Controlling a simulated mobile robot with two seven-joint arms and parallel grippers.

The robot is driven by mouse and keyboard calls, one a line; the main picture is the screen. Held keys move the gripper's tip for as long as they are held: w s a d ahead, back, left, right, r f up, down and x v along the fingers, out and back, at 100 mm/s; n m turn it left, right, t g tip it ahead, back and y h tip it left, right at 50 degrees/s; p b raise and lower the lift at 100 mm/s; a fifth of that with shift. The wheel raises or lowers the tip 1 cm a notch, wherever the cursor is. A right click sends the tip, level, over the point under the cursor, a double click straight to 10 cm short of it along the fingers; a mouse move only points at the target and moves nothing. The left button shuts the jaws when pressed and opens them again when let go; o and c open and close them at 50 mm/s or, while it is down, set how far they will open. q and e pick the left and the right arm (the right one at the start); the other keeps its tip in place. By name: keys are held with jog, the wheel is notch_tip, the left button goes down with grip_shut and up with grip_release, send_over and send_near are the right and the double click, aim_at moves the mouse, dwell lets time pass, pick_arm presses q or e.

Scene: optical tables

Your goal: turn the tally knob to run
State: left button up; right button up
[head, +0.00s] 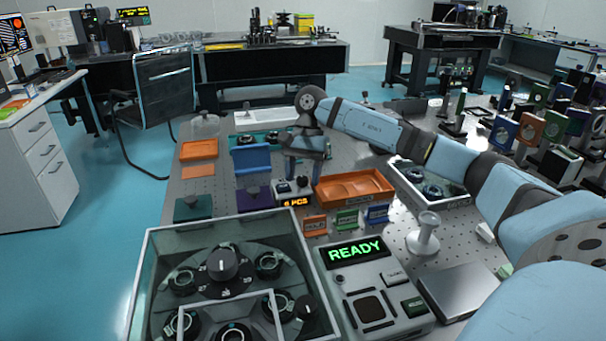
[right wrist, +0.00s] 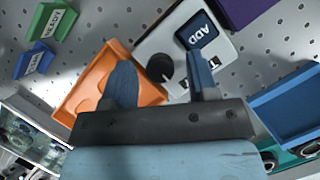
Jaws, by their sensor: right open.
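The tally box (head: 293,190) is a small pale unit on the perforated table, with an orange lit display that appears to read "4 PCS" and dark controls on top. In the right wrist view its pale top (right wrist: 180,30) shows a round dark knob (right wrist: 160,67) and a dark square marked "ADD". My right gripper (head: 303,170) points down just above the tally box. In the right wrist view its open fingers (right wrist: 162,75) stand on either side of the knob, with nothing gripped. I cannot tell whether they touch it, and the knob's setting is unreadable. My left gripper is not in view.
An orange tray (head: 354,188) stands close to the right of the tally box, and a blue holder (head: 252,158) to its left. Small coloured signs (head: 346,218) and a console showing READY (head: 357,252) are in front. A clear-walled case with a carousel (head: 222,265) fills the front left.

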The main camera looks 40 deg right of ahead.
jog(key=shift+d+r, duration=0.15)
jog(key=shift+r, duration=0.3)
pick_arm(q)
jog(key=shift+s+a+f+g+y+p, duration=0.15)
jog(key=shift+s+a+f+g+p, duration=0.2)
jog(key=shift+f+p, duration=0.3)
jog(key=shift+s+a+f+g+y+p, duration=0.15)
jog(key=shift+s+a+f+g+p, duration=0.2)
jog(key=shift+p, duration=0.35)
pick_arm(e)
jog(key=v, duration=1.3)
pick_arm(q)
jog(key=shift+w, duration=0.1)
pick_arm(e)
jog(key=shift+w+f, duration=0.15)
